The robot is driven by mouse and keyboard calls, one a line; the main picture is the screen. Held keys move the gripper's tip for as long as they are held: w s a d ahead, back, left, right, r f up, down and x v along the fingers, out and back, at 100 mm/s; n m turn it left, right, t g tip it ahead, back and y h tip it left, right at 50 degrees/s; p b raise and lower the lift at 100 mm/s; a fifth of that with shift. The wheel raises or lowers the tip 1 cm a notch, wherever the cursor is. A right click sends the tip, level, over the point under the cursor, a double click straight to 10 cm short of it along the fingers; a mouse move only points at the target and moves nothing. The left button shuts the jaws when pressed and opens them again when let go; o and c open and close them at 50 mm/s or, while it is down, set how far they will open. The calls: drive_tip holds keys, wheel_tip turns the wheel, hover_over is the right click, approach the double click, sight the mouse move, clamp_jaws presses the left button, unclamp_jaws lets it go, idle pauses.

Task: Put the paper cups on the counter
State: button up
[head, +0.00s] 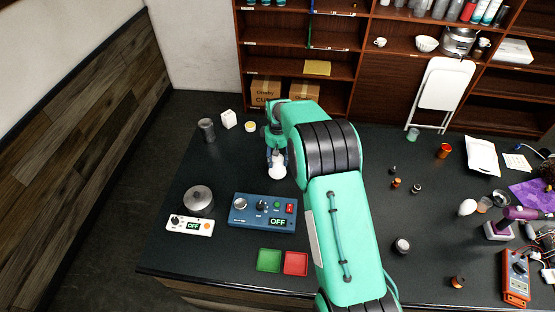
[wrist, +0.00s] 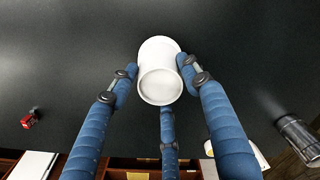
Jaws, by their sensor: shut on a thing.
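A white paper cup (head: 277,171) is at my gripper (head: 277,158), over the left-middle part of the black counter (head: 225,165). In the wrist view the cup (wrist: 160,68) sits between my blue fingers, with one finger on each side and a third below it. My gripper is shut on this cup. A pale round end of the cup faces the wrist camera. I cannot tell whether the cup touches the counter or hangs just above it. No other paper cup can be made out for sure.
Shelves (head: 330,68) line the back. Counter around the cup is clear.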

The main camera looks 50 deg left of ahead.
drive_tip(key=o, duration=1.1)
drive_tip(key=shift+r, duration=0.1)
wheel_tip(320, 180, up, 12)
drive_tip(key=b, duration=0.2)
idle(0.5)
idle(0.4)
